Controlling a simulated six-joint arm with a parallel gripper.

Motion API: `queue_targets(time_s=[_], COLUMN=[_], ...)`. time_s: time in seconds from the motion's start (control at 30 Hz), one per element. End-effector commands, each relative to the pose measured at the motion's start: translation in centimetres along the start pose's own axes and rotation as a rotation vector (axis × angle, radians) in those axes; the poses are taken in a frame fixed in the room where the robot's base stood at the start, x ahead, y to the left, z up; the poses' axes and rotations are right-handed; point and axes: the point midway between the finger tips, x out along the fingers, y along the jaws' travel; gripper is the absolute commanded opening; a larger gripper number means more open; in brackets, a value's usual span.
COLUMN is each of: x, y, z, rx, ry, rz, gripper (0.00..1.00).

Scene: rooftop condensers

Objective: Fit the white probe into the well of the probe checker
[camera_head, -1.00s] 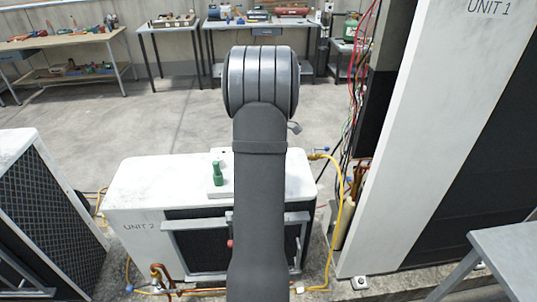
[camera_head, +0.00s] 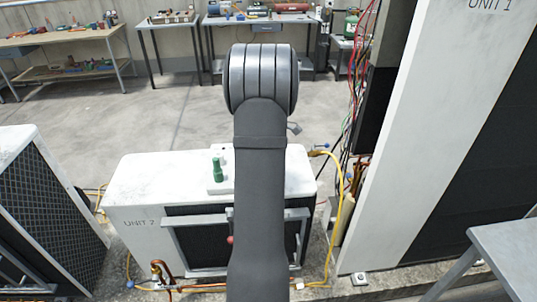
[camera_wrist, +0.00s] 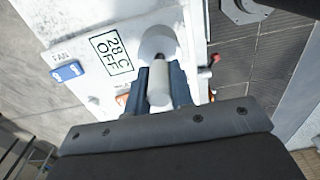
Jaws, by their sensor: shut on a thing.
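My gripper (camera_wrist: 160,76) is shut on the white probe (camera_wrist: 160,88), a short pale cylinder between its two blue-grey fingers in the wrist view. The probe's narrow dark end points at a round white well (camera_wrist: 157,40) just beyond the fingertips. Whether that end is inside the well or just in front of it, I cannot tell. The well is on the white face of the probe checker (camera_wrist: 88,88), beside a display reading "28 C OFF". In the head view my arm hides the gripper and the probe.
A blue switch (camera_wrist: 67,72) labelled FAN is left of the display. In the head view, a green object (camera_head: 218,170) stands on the white UNIT 2 condenser (camera_head: 140,180). UNIT 1 (camera_head: 420,130) rises at the right, with loose wires and a yellow hose (camera_head: 338,190) between.

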Motion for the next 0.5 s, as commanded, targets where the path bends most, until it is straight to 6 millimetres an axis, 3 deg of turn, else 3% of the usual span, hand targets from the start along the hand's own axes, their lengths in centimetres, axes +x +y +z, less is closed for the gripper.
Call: queue_targets(time_s=[0.5], x=[0.87], y=[0.02], z=[0.00], rx=[0.000], ry=[0.000], rz=[0.000], gripper=[0.00])
